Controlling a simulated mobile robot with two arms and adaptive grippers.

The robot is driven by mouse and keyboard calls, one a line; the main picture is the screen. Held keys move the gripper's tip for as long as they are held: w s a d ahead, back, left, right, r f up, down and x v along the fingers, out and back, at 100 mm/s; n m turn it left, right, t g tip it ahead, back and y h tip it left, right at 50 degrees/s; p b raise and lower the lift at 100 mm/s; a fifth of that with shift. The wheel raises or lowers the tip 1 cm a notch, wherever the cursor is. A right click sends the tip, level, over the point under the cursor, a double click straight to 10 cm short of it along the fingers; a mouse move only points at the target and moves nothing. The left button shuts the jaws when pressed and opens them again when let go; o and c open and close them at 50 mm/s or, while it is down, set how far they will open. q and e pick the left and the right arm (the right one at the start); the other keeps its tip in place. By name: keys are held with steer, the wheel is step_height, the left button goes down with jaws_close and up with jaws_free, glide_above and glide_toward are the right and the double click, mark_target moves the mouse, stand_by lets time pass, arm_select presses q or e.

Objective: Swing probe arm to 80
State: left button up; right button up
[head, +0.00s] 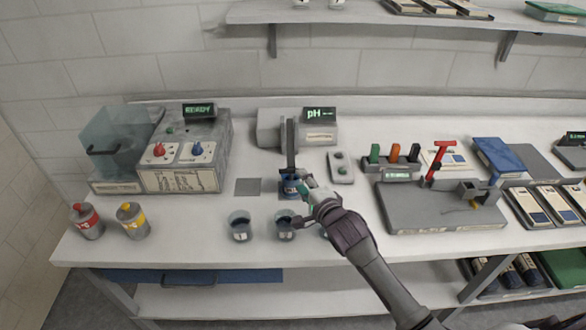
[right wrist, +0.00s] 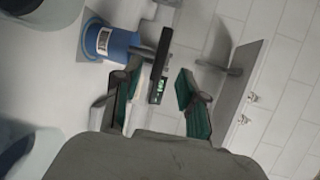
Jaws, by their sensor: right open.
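The pH meter (head: 298,127) stands at the back of the bench, with a lit display (head: 320,115) reading pH. Its dark probe arm (head: 290,145) reaches forward over a blue cup (head: 290,189). My right gripper (head: 299,205) is open in front of the probe arm, close to the blue cup and above the front cups. In the right wrist view, the blue cup (right wrist: 107,42) is beyond the left finger, and a dark bar with a green readout (right wrist: 159,75) shows between the fingers. I cannot tell whether a finger touches the probe arm. My left gripper is not in view.
Dark cups (head: 240,228) stand near the front edge, one partly hidden by my arm. A grey stand (head: 440,208) is on the right. A shelf (head: 400,16) hangs above.

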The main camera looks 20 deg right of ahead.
mark_target(293, 172)
steer(key=x, duration=0.6)
steer(key=shift+w+p, duration=0.25)
steer(key=shift+p, duration=0.15)
steer(key=shift+s+a+f, duration=0.1)
jaws_close()
